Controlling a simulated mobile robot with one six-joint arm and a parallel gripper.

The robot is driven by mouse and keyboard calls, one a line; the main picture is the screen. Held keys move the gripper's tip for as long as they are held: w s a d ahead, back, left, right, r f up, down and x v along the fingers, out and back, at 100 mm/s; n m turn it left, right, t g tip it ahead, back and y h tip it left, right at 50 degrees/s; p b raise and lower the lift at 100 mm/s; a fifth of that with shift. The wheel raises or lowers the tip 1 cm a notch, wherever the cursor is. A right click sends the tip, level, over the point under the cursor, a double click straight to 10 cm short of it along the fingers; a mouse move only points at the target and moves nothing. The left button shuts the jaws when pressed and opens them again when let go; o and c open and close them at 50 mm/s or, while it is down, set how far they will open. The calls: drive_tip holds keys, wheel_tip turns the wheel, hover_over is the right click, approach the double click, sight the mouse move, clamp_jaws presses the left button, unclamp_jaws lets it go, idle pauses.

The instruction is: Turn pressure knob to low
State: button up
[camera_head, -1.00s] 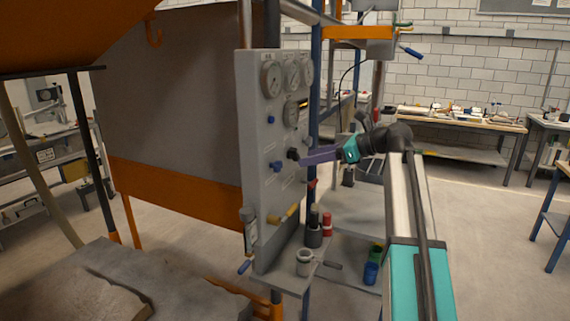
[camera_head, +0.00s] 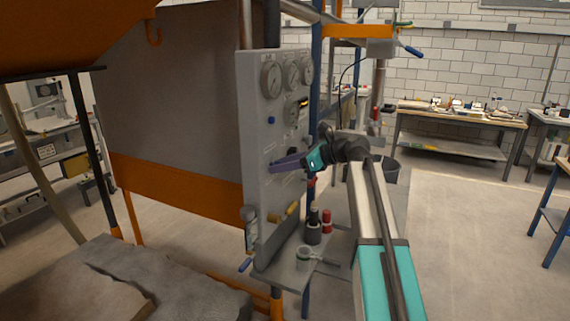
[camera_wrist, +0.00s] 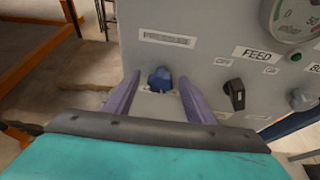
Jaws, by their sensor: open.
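The grey control panel (camera_head: 262,195) stands upright on the left of my arm in the head view. The pressure knob (camera_wrist: 160,79) is blue and sits below a label that seems to read PRESSURE (camera_wrist: 167,38) in the wrist view. My gripper (camera_wrist: 156,80) is open, with one purple finger on each side of the knob. I cannot tell whether the fingers touch it. In the head view, my gripper (camera_head: 272,170) is at the panel face and hides the knob. The knob's setting is too small to read.
A black FEED knob (camera_wrist: 235,94) is right of my gripper, with a gauge (camera_wrist: 291,18) above it. A shelf (camera_head: 283,275) below the panel holds a grey cup (camera_head: 304,258) and dark and red bottles.

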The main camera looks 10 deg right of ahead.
drive_tip(key=c, duration=0.9)
drive_tip(key=shift+d, duration=0.2)
drive_tip(key=shift+c, duration=0.6)
drive_tip(key=shift+a, duration=0.2)
